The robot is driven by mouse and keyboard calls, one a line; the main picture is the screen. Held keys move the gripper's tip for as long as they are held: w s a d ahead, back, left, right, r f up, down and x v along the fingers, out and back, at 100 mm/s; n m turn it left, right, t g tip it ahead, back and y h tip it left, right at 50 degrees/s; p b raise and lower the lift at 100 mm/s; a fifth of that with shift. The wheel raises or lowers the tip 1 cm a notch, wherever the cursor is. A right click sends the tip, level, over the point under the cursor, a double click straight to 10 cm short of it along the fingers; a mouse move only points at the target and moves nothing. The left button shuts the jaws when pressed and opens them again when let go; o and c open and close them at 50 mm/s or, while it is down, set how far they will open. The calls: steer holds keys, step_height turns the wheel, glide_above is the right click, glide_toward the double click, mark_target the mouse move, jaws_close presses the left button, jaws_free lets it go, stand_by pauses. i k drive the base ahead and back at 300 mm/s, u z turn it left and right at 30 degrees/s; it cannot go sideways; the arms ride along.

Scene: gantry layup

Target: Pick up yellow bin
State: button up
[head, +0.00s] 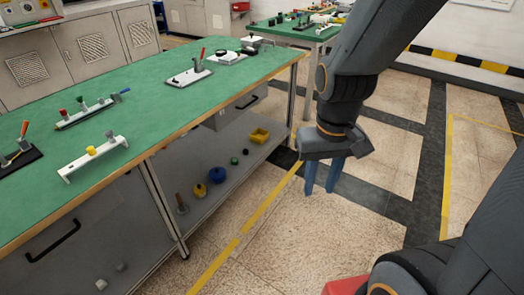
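The yellow bin (259,135) is a small open box on the grey lower shelf of the green-topped workbench, near the shelf's far right end. My gripper (322,190) points down over the floor, to the right of the bench and apart from the bin. Its two blue fingers stand apart with a gap between them, and nothing shows in the gap.
The lower shelf (190,160) also holds a blue round part (217,175), a yellow knob (200,190) and small dark green pieces. The green bench top (150,90) overhangs the shelf, and a bench leg (292,92) stands near the bin.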

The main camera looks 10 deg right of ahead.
mark_target(259, 136)
steer(key=u, duration=0.2)
steer(key=k, duration=0.35)
steer(key=z, duration=1.45)
steer(key=i, duration=1)
steer(key=z, duration=0.45)
steer(key=i, duration=0.95)
steer(key=u, duration=1.15)
steer(key=i, duration=0.85)
steer(key=u, duration=1)
